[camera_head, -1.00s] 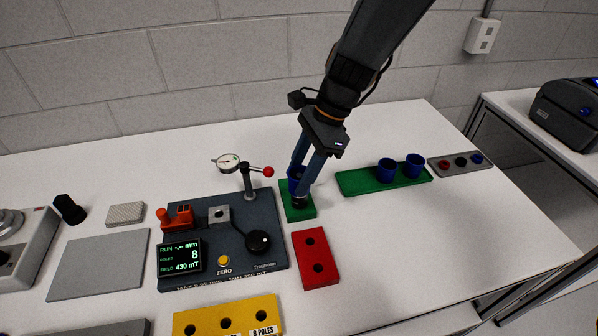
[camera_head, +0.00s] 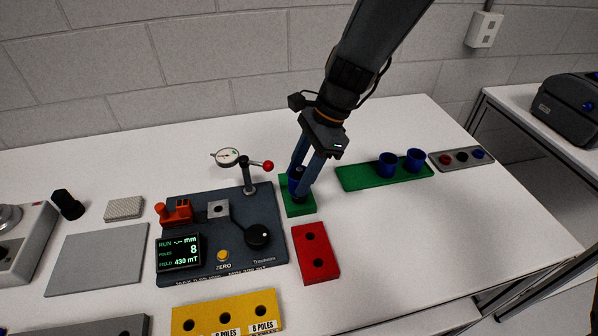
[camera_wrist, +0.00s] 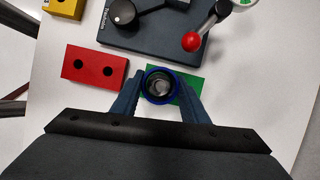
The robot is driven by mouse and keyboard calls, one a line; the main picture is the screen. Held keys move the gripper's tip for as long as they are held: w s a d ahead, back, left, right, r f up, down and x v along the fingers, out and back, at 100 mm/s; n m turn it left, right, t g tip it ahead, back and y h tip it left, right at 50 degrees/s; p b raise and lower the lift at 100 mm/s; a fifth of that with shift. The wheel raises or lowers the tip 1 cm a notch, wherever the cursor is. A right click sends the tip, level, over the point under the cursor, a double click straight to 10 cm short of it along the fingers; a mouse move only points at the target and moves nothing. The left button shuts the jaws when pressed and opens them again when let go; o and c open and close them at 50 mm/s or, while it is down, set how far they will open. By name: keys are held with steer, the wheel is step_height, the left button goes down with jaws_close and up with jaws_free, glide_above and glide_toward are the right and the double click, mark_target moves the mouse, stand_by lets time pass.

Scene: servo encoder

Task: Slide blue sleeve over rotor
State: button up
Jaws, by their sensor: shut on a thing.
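My gripper (camera_head: 299,183) points down over a small green block (camera_head: 299,208) beside the dark gauge fixture. It is shut on a blue sleeve (camera_head: 292,187), which is partly hidden by the fingers. In the wrist view the blue sleeve (camera_wrist: 161,85) shows as a ring between my fingertips, above the green block (camera_wrist: 186,88). A round grey part, the rotor (camera_wrist: 161,87), shows inside the ring. The sleeve appears to be around the rotor; how far down it sits is hard to tell.
A green tray (camera_head: 365,182) with two blue sleeves stands to the right. A red block (camera_head: 316,252) with two holes lies in front. The gauge fixture (camera_head: 200,262) with dial and red-knobbed lever (camera_head: 267,166) is close on the left. A yellow block (camera_head: 225,314) lies nearer.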

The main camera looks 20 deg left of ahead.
steer(key=o, duration=1.4)
steer(key=shift+o, duration=0.2)
step_height(320, 180, up, 9)
steer(key=p, duration=0.8)
steer(key=shift+r+p, duration=0.4)
steer(key=shift+r, duration=2.35)
